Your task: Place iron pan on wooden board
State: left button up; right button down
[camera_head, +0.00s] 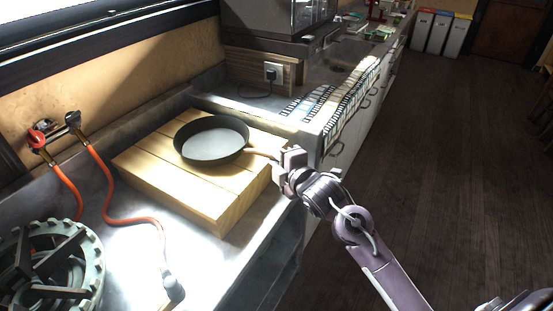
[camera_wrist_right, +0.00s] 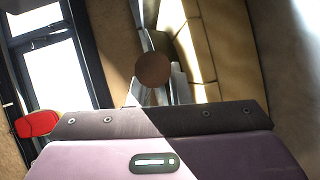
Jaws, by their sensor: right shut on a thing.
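The dark iron pan (camera_head: 212,138) is over the back part of the wooden board (camera_head: 180,190), level and open side up. I cannot tell whether its base touches the board. Its handle points right, toward my right gripper (camera_head: 284,164), which is shut on the handle beyond the board's right edge. In the right wrist view, the round brown handle end (camera_wrist_right: 153,69) shows between the fingers; the pan's bowl is not clear there. The board is a thick, light plank block on the metal counter. My left gripper is not in view.
A gas burner (camera_head: 50,268) stands at the lower left. An orange hose (camera_head: 125,212) runs from wall taps (camera_head: 55,132) across the metal counter. A striped cloth (camera_head: 350,100) hangs over the counter edge behind. Bare board shows in front of the pan.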

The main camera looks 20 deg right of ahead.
jog(key=shift+r, duration=0.2)
jog(key=c, duration=1.7)
grip_release()
jog(key=shift+f, duration=0.25)
jog(key=o, duration=0.4)
jog(key=shift+c, duration=0.2)
jog(key=shift+r, duration=0.1)
